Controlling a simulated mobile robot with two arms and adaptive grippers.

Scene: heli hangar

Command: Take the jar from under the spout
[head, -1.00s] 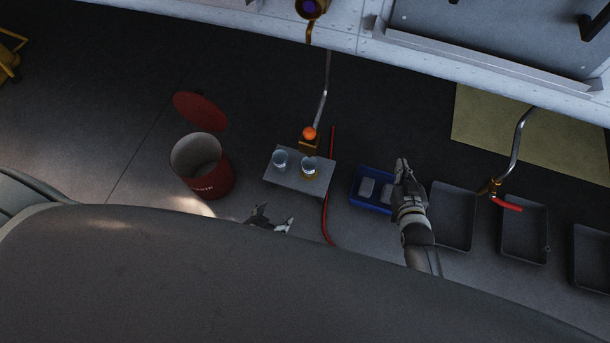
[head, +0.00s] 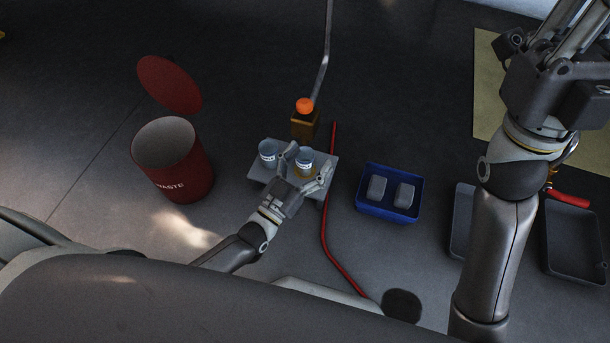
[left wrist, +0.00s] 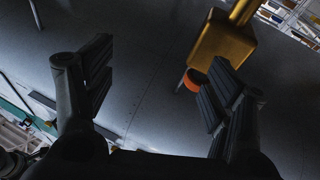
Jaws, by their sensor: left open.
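Two clear jars stand on a small grey stand (head: 262,179) in the head view. The left jar (head: 267,158) looks pale; the right jar (head: 305,154) has amber at its bottom. Behind them is a brass block with an orange cap (head: 305,107), at the lower end of a metal pipe; the block also shows in the left wrist view (left wrist: 222,43). My left gripper (head: 308,163) is open, its fingers on either side of the right jar in the picture. Contact is unclear, and no jar shows between the fingers in the left wrist view. My right gripper (head: 560,65) is raised at the upper right, fingertips unclear.
A red waste bin (head: 183,175) with a raised lid stands left of the stand. A red hose (head: 325,225) runs along its right side. Right of that are a blue tray (head: 388,212) with two grey blocks and dark grey trays (head: 574,245).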

